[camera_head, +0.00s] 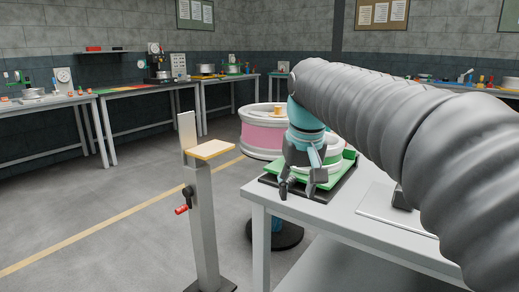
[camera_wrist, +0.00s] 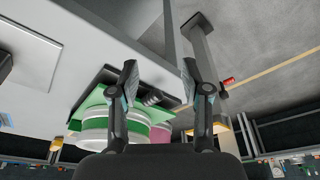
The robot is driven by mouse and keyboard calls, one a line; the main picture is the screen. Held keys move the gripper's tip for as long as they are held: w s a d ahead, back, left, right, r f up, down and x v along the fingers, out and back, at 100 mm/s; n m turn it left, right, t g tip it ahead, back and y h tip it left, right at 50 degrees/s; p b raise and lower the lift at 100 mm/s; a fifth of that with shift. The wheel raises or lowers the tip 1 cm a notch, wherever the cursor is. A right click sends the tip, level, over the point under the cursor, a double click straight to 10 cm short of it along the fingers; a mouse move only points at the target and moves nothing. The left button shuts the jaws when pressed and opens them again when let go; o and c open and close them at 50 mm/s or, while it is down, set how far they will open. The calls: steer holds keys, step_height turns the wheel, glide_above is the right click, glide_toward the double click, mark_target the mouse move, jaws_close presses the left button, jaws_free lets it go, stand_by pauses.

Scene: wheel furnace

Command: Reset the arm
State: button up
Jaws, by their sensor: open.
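My arm, in a grey ribbed sleeve, reaches from the right edge of the head view to my gripper (camera_head: 301,184). My gripper points down over the corner of the near table (camera_head: 345,212), with its fingers spread and nothing between them. It also shows open and empty in the wrist view (camera_wrist: 160,72). Just behind it, a white and green wheel (camera_head: 333,150) sits on a green fixture (camera_head: 346,168) with a dark base. The gripper hides part of this wheel, and I cannot tell whether they touch. The wheel also shows in the wrist view (camera_wrist: 94,133).
A large pink and white wheel (camera_head: 262,136) stands behind the table on a dark round base. A grey post (camera_head: 203,225) with a yellow pad (camera_head: 209,150) and a red-handled crank stands left of the table. Workbenches (camera_head: 150,88) line the walls. The floor at left is clear.

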steer(key=s+d+f+t, duration=0.1)
steer(key=s+d+f, duration=0.3)
steer(key=s+f, duration=0.4)
steer(key=s+d+f+m+t, duration=0.1)
steer(key=s+d+f, duration=0.3)
steer(key=s+f, duration=0.4)
steer(key=s, duration=0.4)
steer(key=shift+m+t, duration=0.3)
steer(key=shift+t, duration=0.1)
steer(key=shift+s, duration=0.1)
steer(key=shift+c, duration=0.5)
